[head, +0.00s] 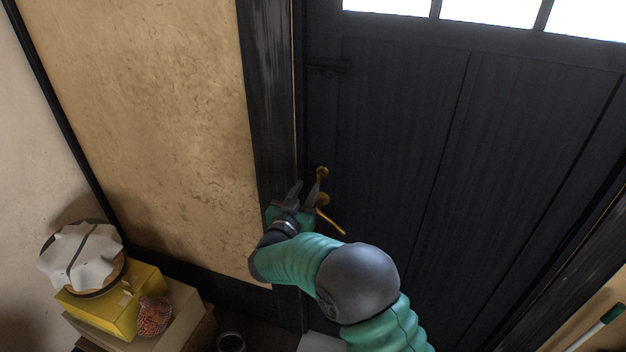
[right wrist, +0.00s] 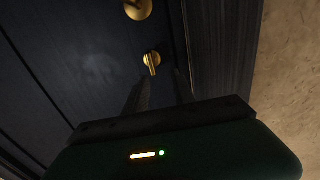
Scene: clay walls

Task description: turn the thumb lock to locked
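The brass thumb lock (head: 322,172) is on the dark door, near its left edge, above the brass lever handle (head: 328,215). My right gripper (head: 306,187) is open, with its fingers pointing up toward the lock. In the right wrist view, the thumb lock (right wrist: 152,62) shows just beyond the gap between the open fingertips (right wrist: 161,77), with its turn piece roughly upright in that picture. The fingers look apart from it, but I cannot tell the exact distance. The handle's round brass base (right wrist: 138,8) shows at the top. My left gripper is not in view.
The dark door frame (head: 270,90) and a clay wall (head: 170,90) are left of the lock. At lower left, a white hat-like item (head: 80,255) rests on a yellow box (head: 105,303), beside a reddish patterned object (head: 154,315). The door panel on the right is clear.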

